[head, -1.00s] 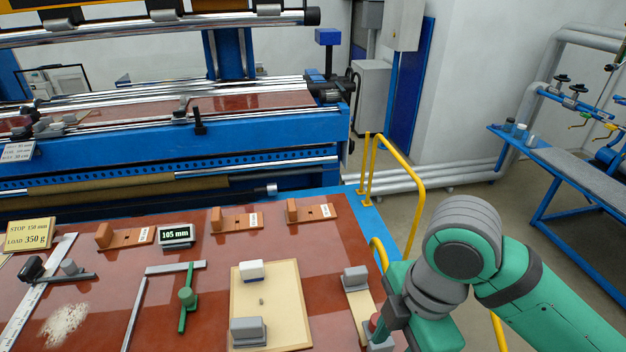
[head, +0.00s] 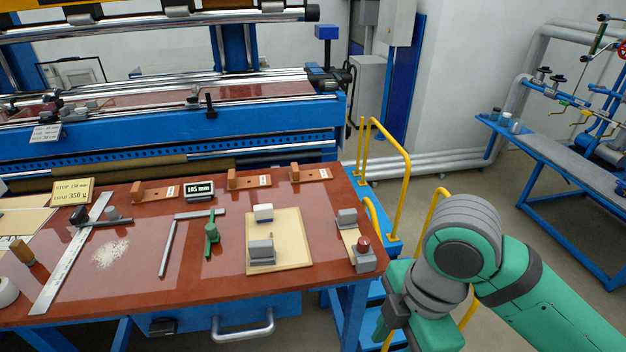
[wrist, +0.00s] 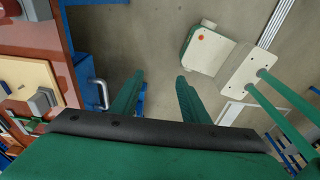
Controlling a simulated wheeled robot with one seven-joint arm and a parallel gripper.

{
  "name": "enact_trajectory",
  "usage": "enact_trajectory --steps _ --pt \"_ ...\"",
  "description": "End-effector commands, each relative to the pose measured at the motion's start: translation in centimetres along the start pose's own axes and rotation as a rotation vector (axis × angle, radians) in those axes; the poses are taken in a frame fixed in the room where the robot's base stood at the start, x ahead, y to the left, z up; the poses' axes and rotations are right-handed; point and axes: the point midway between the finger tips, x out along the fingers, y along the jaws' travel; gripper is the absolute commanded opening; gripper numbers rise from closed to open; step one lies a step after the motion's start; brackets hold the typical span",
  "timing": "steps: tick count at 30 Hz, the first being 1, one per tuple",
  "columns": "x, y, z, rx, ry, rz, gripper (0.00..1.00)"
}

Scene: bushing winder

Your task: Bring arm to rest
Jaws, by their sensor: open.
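My gripper shows in the wrist view (wrist: 157,97) with its two green fingers apart and nothing between them. It hangs over the floor, to the right of the red-brown worktable (head: 215,275). In the head view my green and grey arm is folded at the lower right, and the gripper's end is low beside the table's right edge. The fingertips are mostly hidden there.
Yellow handrails (head: 405,190) and blue steps stand just behind and beside my arm. On the table's right end are a grey block with a red knob (head: 364,255) and a cream board (head: 290,240). A blue bench (head: 570,165) stands at right. Open floor lies between.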

Motion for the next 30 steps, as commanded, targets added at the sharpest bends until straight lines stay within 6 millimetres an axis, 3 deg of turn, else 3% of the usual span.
enact_trajectory --steps 8,17,23,30 --pt "0.5 2.1 -1.8 -0.002 0.067 0.074 0.42" --pt "1.1 5.9 -5.4 0.008 0.205 0.213 0.42" --pt "0.9 9.7 -9.3 0.034 0.371 0.352 0.42" --pt "-0.8 15.0 -14.8 0.127 0.671 0.558 0.42"
